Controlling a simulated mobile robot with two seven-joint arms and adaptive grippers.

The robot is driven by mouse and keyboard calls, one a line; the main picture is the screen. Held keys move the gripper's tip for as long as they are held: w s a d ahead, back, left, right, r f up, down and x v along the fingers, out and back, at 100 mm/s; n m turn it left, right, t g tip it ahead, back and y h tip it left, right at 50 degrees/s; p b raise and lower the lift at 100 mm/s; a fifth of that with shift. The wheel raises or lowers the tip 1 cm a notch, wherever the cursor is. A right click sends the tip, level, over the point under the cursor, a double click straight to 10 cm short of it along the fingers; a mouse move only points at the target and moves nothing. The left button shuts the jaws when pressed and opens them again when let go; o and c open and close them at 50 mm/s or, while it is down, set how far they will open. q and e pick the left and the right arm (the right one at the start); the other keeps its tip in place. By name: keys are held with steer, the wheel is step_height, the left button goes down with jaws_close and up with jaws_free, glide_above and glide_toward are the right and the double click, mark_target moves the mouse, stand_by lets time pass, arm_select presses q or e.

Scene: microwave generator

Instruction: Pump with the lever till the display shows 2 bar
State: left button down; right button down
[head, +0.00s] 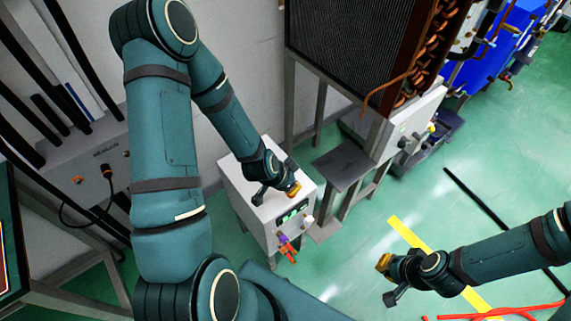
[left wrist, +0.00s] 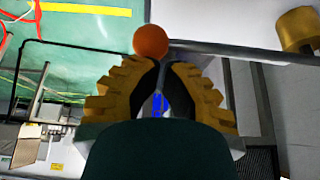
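The white pump box (head: 248,215) stands on the floor at the centre of the head view. Its front carries a dark display (head: 293,212) with green marks too small to read. My left gripper (head: 293,190) is over the box's top, partly hidden by its own wrist. In the left wrist view its yellow fingers (left wrist: 163,66) come together at the tips. An orange ball knob (left wrist: 151,40) sits just beyond the tips, with a grey bar (left wrist: 240,50) running right from it. I see no clear grip on either. My right gripper (head: 383,262) hangs over the floor, away from the box.
Coloured connectors (head: 287,246) stick out of the box's front. A metal frame with a dark radiator (head: 350,45) stands close behind it to the right. A grey cabinet (head: 90,175) is at left. Green floor with a yellow stripe (head: 409,234) and red hoses (head: 500,311) lies at right.

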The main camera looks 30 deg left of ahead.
stand_by(0.4)
arm_select(q)
steer(key=shift+r, duration=0.1)
steer(key=w+a+r+p, duration=0.1)
steer(key=a+r+p, duration=0.3)
steer(key=r+p, duration=0.3)
steer(key=shift+w+a+r, duration=0.15)
steer(key=shift+w+r, duration=0.25)
steer(key=shift+r, duration=1.25)
steer(key=r+p, duration=0.1)
steer(key=a+r+p, duration=0.1)
steer(key=r, duration=0.1)
steer(key=a+r+p, duration=0.1)
steer(key=shift+w+r, duration=0.3)
steer(key=shift+w, duration=0.05)
stand_by(0.9)
